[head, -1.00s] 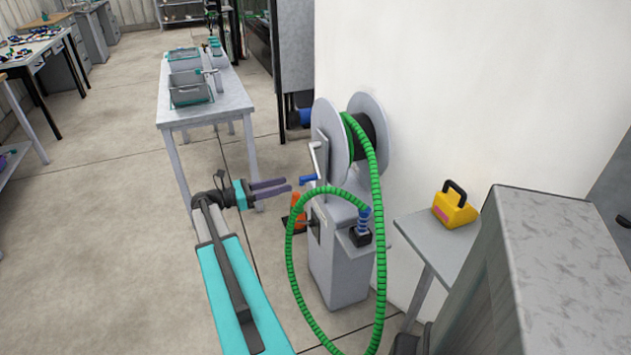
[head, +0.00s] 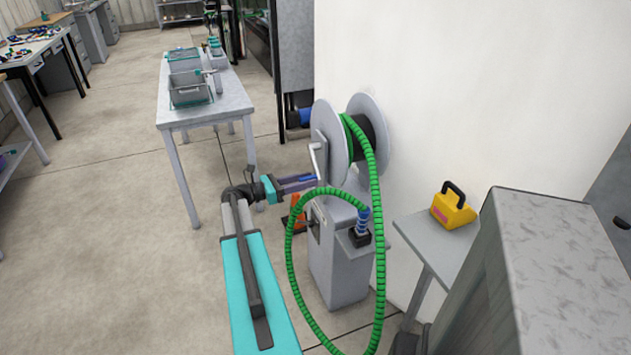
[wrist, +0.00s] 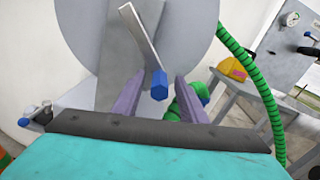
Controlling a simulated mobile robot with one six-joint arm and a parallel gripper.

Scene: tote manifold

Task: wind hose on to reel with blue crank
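The reel (head: 367,108), with two grey discs, stands on a grey cabinet (head: 335,262). The green hose (head: 380,235) runs from the reel down, loops low and rises to a blue fitting (head: 363,220). The pale crank arm (head: 316,160) hangs on the reel's left side; it also shows in the wrist view (wrist: 140,35). Its blue handle (wrist: 159,86) sits between my gripper's fingers (wrist: 160,92) near their tips, with a gap visible on each side. My gripper (head: 312,182) is open beside the crank; the blue handle is hidden in the head view.
An orange object (head: 297,213) is beside the cabinet's left side. A yellow case (head: 453,208) sits on a small grey table (head: 425,242) at right. A table (head: 215,105) with grey bins stands behind my arm.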

